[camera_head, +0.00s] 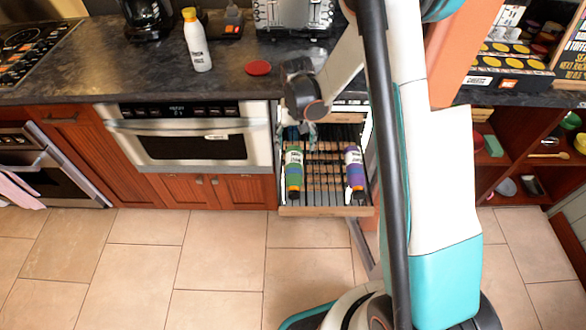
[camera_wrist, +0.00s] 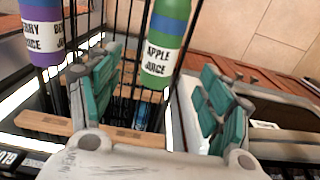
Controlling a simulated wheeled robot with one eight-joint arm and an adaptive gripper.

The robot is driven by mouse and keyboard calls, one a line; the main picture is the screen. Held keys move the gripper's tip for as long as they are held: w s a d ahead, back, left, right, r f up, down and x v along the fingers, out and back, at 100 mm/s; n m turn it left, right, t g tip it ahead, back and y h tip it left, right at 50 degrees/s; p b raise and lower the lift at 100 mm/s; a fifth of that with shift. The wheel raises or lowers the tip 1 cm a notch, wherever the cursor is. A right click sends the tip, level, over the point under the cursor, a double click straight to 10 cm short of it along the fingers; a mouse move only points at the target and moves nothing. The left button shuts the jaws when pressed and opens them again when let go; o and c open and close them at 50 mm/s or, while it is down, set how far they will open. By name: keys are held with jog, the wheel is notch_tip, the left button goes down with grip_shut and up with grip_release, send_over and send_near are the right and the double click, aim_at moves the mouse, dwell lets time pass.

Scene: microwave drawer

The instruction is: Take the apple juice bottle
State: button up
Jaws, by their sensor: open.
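The green apple juice bottle (camera_head: 293,177) lies on the left side of an open drawer (camera_head: 322,211) in the head view. In the wrist view the apple juice bottle (camera_wrist: 166,40) shows its white "APPLE JUICE" label, ahead of and between my fingers. My gripper (camera_wrist: 160,64) is open, with one teal-padded finger on each side. It appears empty, and I cannot tell if either finger touches the bottle. In the head view my gripper (camera_head: 308,132) is above the drawer's back left part, behind the bottle, partly hidden by my wrist.
A purple berry juice bottle (camera_head: 354,170) lies on the drawer's right side; it is at upper left in the wrist view (camera_wrist: 42,35). A microwave (camera_head: 190,138) is left of the drawer. A white bottle (camera_head: 197,42) and red lid (camera_head: 258,68) are on the counter (camera_head: 110,60).

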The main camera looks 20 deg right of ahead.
aim_at(294, 164)
notch_tip(294, 164, down, 6)
jog(key=shift+f+b, duration=0.1)
jog(key=shift+b, duration=0.8)
jog(key=shift+s+a+f+b, duration=0.15)
jog(key=shift+f+b, duration=0.35)
jog(key=shift+f, duration=0.4)
jog(key=shift+s+a+f+b, duration=0.1)
jog(key=shift+f+b, duration=0.4)
jog(key=shift+f, duration=0.35)
jog(key=shift+s+a+f+b, duration=0.15)
jog(key=shift+f+b, duration=0.35)
jog(key=shift+f, duration=0.4)
jog(key=shift+r, duration=0.1)
jog(key=c, duration=1.5)
jog(key=shift+r, duration=0.1)
